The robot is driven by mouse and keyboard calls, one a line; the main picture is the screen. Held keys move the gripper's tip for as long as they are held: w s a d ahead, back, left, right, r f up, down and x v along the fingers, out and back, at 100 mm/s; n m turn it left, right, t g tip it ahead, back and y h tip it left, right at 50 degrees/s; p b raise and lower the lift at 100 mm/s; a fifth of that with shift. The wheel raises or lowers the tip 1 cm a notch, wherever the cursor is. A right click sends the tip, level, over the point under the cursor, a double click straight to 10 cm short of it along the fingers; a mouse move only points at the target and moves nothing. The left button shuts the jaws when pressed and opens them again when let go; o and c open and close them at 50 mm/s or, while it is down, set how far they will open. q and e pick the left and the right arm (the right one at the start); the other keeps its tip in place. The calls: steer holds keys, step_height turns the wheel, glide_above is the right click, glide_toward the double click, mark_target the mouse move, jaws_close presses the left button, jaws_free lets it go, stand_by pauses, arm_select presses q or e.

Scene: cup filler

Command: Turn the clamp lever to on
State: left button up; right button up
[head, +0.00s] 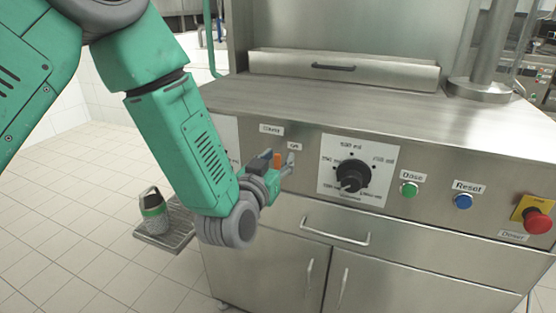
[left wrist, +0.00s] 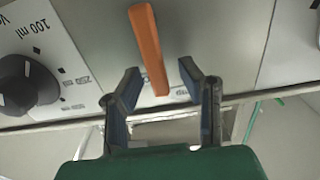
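The clamp lever is an orange bar (head: 277,160) on the steel front panel, left of the round black dial. In the left wrist view the lever (left wrist: 149,45) runs from top to bottom, slightly slanted. My left gripper (head: 284,166) is at the panel by the lever. Its two fingers (left wrist: 160,88) are open in the left wrist view, one on each side of the lever's lower end, with gaps on both sides. In the head view my gripper hides part of the lever. My right gripper is not in view.
The dial (head: 352,176) sits right of the lever, with a green button (head: 409,189), a blue button (head: 463,201) and a red emergency knob (head: 537,221) further right. A drawer handle (head: 335,230) juts out below. A bottle (head: 153,212) stands on a tray at left.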

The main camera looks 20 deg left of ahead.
arm_select(q)
jaws_close()
steer(key=shift+a+n, duration=0.1)
steer(key=shift+n, duration=0.2)
steer(key=n, duration=0.1)
steer(key=a+n, duration=0.1)
steer(key=n, duration=0.1)
steer(key=shift+a+f+n, duration=0.2)
steer(key=shift+a+n, duration=0.1)
steer(key=shift+w+a+f+n+b, duration=0.1)
steer(key=shift+a+f+n+b, duration=0.55)
steer(key=shift+n, duration=1.65)
steer(key=shift+a+f+n+b, duration=0.4)
steer(key=shift+f+n, duration=0.6)
steer(key=shift+n, duration=1.3)
steer(key=shift+w+a+f+n+b, duration=0.1)
steer(key=shift+a+f+n+b, duration=0.55)
steer(key=shift+n, duration=1.65)
steer(key=shift+s+d+f, duration=0.1)
steer(key=shift+d+f, duration=0.1)
